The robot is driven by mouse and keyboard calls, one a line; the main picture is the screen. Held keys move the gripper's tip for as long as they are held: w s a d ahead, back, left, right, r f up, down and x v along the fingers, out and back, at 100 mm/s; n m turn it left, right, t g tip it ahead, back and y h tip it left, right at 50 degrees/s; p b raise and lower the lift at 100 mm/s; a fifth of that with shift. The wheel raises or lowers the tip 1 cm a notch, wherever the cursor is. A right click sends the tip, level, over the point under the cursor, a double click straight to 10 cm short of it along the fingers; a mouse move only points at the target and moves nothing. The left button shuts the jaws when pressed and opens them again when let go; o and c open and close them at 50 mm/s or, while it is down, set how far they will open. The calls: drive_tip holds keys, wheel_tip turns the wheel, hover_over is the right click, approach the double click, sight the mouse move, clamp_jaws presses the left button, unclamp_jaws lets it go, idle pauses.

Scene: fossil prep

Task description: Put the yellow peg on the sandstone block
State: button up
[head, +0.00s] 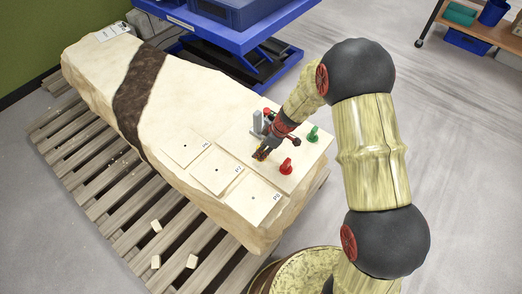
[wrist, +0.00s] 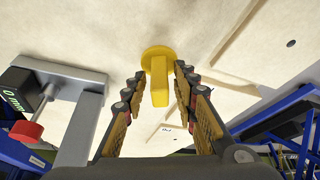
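The yellow peg (wrist: 159,75) has a round flange and a narrow bar. In the wrist view it stands between my gripper's fingers (wrist: 160,88), with its flange against or close to the pale surface; I cannot tell which. A gap shows on each side of the bar, so my gripper is open around it and not touching it. In the head view my gripper (head: 262,153) is low over the near right end of the sandstone block (head: 195,100); the peg there is mostly hidden or blends with the orange fingers.
A red peg (head: 286,167) and a green peg (head: 313,134) stand close to my gripper. A grey gauge stand (wrist: 85,120) is just beside it. Labelled plates with small holes (head: 215,170) lie on the block. The block rests on a pallet (head: 95,185); a blue lift table (head: 245,45) stands behind.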

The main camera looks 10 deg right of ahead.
drive_tip(key=shift+o, duration=0.3)
drive_tip(key=shift+r, duration=0.15)
drive_tip(key=p+v, duration=0.4)
drive_tip(key=v, duration=0.8)
drive_tip(key=s+d+r+m+t, duration=0.1)
drive_tip(key=s+r+m, duration=0.15)
drive_tip(key=r, duration=0.35)
drive_tip(key=s+r+m+h, duration=0.1)
drive_tip(key=s+r, duration=0.3)
drive_tip(key=r, duration=0.3)
drive_tip(key=s+d+r+m+t, duration=0.1)
drive_tip(key=s+r+m, duration=0.15)
drive_tip(key=r, duration=0.35)
drive_tip(key=s+d+r+m+h, duration=0.1)
drive_tip(key=s+d+r+m, duration=0.1)
drive_tip(key=s, duration=0.4)
drive_tip(key=s+d+r+m+t+h, duration=0.1)
drive_tip(key=s+d+r+m, duration=0.1)
drive_tip(key=s, duration=0.4)
drive_tip(key=s+d+r+m+t+h, duration=0.1)
drive_tip(key=s+d+r+m, duration=0.1)
drive_tip(key=s+r, duration=0.3)
drive_tip(key=shift+s+r+m, duration=0.25)
drive_tip(key=shift+s+m, duration=0.35)
drive_tip(key=shift+m, duration=0.1)
